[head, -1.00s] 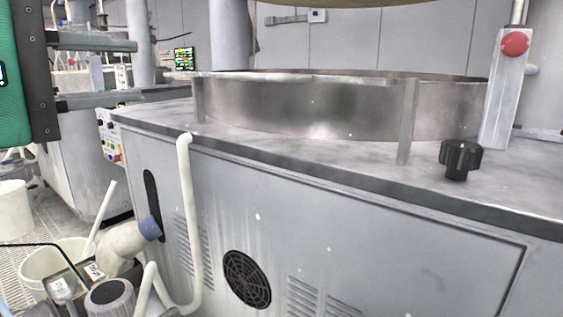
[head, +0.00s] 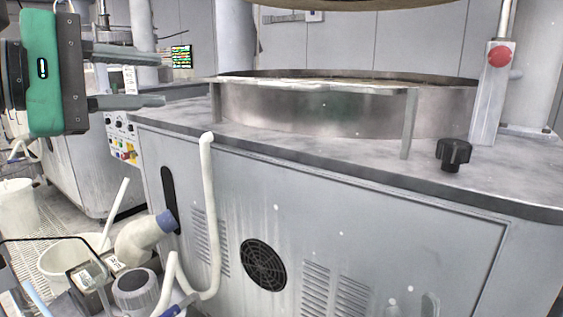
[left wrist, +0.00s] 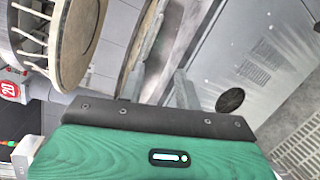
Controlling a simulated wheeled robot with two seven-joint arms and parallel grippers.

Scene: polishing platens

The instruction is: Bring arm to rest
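My left gripper (head: 176,78) is at the upper left of the head view, with a green body, a dark plate and two grey fingers pointing right. The fingers are well apart with nothing between them. It is in the air, left of the polishing machine (head: 350,200), and I see no contact. In the left wrist view the green body fills the bottom, and the spread fingers (left wrist: 166,62) have an empty gap between them. My right gripper is in neither view.
A round metal basin (head: 320,108) sits on the machine top. A black knob (head: 453,153) and a red button (head: 498,56) are at the right. A pale hose (head: 210,215) runs down the machine front. White buckets (head: 17,208) stand on the floor at left.

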